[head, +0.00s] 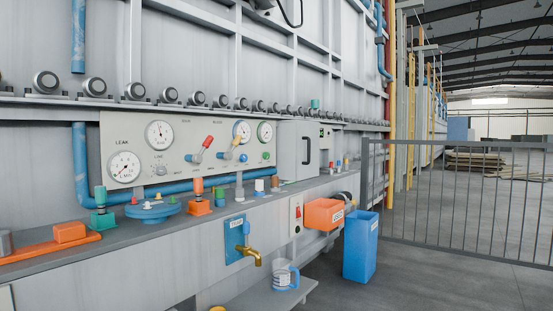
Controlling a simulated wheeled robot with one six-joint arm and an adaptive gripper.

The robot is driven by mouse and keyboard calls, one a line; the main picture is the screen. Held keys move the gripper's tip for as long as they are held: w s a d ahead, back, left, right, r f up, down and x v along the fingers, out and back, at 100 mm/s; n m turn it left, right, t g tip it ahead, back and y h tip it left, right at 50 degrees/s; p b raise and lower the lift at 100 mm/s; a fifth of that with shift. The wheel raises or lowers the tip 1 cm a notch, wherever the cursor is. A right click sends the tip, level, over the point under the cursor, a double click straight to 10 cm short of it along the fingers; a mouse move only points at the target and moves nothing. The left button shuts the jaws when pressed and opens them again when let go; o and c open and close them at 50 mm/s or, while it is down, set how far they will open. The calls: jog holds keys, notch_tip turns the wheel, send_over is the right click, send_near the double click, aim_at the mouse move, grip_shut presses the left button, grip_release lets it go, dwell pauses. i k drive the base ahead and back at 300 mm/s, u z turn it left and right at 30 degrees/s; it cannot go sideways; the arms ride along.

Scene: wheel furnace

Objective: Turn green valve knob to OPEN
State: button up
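A green knob (101,195) stands upright on a teal valve body (104,221) at the left of the grey ledge, below the gauge panel. A smaller green piece (220,193) stands on the ledge farther right, and a teal piece (315,104) sits higher up near the row of round fittings. I cannot tell for sure which one is the valve knob of the task. No OPEN marking is readable. My gripper is not in view; a dark shape with a black cable at the top edge is too cut off to identify.
A gauge panel (178,172) carries red and yellow levers. An orange-topped valve (199,197) and blue disc (152,210) share the ledge (60,258). A brass tap (248,255), orange bin (324,214) and blue bin (360,246) are lower right. A railing (460,200) borders open floor.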

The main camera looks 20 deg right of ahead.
aim_at(265, 156)
jog(key=z, duration=0.7)
jog(key=i, duration=0.55)
jog(key=z, duration=1.05)
jog(key=i, duration=1.5)
jog(key=u, duration=0.35)
jog(key=i, duration=0.95)
jog(key=u, duration=0.85)
